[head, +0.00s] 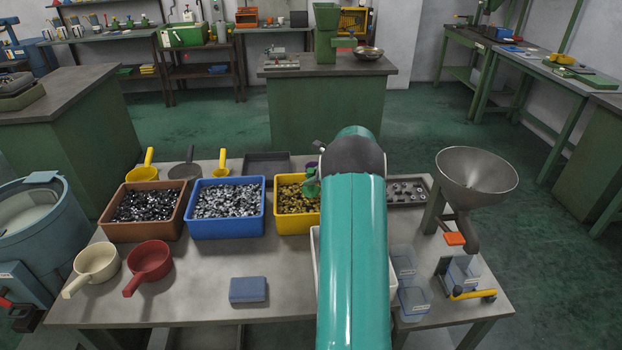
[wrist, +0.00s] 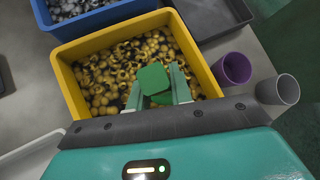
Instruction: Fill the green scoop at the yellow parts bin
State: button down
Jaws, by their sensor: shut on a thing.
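The yellow parts bin (head: 292,222) stands on the table, to the right of the blue bin, filled with brass-coloured parts. It also shows in the wrist view (wrist: 80,113). The green scoop (head: 311,187) is partly seen beside my arm in the head view, over the bin's right side. In the wrist view the scoop (wrist: 154,79) is in front of my gripper (wrist: 160,95), whose fingers are shut on it above the parts. The scoop's bowl is mostly hidden, so I cannot tell if it holds parts.
A blue bin (head: 226,233) and a brown bin (head: 127,235) hold silvery and dark parts. A white scoop (head: 95,262), red scoop (head: 149,261) and blue block (head: 248,290) lie in front. A metal funnel (head: 476,177) stands right. Purple (wrist: 234,69) and grey (wrist: 286,89) cups stand beside the yellow bin.

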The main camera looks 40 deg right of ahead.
jog(key=shift+s+a+f+n+t+h, duration=0.5)
jog(key=shift+n+t+h, duration=0.1)
jog(key=shift+t, duration=0.35)
jog(key=shift+s+a+f+n+t+h, duration=0.5)
jog(key=shift+t+h, duration=0.1)
jog(key=shift+t, duration=0.35)
notch_tip(320, 180, up, 11)
jog(key=n+t+h, duration=0.1)
jog(key=t, duration=0.1)
send_over(311, 187)
jog(key=s+a, duration=0.3)
jog(key=a, duration=0.1)
jog(key=shift+s+d+f, duration=0.1)
jog(key=shift+s+d, duration=0.1)
jog(key=shift+d, duration=0.05)
